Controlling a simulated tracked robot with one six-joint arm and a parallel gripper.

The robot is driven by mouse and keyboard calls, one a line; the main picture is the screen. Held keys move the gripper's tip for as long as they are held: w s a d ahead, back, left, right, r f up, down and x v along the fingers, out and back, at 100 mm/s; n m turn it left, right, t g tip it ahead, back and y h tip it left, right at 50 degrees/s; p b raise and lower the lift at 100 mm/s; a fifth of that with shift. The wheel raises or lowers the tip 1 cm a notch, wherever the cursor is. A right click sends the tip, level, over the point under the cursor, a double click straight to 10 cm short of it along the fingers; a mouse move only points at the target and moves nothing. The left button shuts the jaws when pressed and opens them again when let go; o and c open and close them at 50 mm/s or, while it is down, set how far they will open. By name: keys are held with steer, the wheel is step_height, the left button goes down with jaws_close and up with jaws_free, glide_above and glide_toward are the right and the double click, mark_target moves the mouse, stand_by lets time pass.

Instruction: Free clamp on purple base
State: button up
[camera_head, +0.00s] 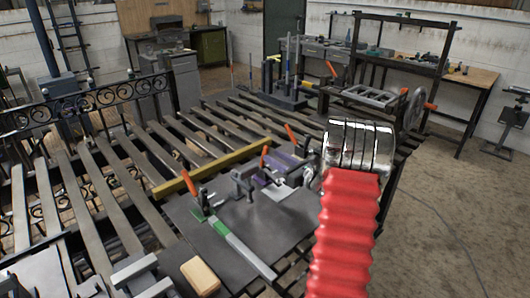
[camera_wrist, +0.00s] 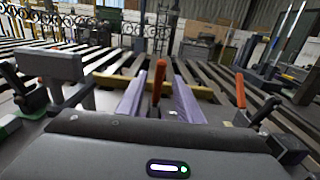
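The purple base (camera_head: 277,163) lies on the dark plate near the middle of the head view. In the wrist view two purple strips, left (camera_wrist: 131,98) and right (camera_wrist: 186,103), run away from me. A clamp's orange handle (camera_wrist: 158,84) stands upright between them; it also shows in the head view (camera_head: 264,156). Whether its tip presses on the work cannot be seen. My gripper's dark housing (camera_wrist: 165,148), with a lit white and green indicator, fills the bottom of the wrist view. In the head view my red arm and chrome joint hide the right side.
Another orange handle (camera_wrist: 240,91) stands right of the purple base. A green base (camera_head: 208,220) with an orange-handled clamp (camera_head: 197,195) is at left. A yellow bar (camera_head: 215,169) lies behind. A grey block (camera_wrist: 48,68) stands close at left. A tan block (camera_head: 200,276) lies in front.

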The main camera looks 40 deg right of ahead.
mark_target(265, 151)
steer(key=w, duration=0.6)
steer(key=shift+a, duration=0.1)
steer(key=shift+c, duration=0.5)
jaws_close()
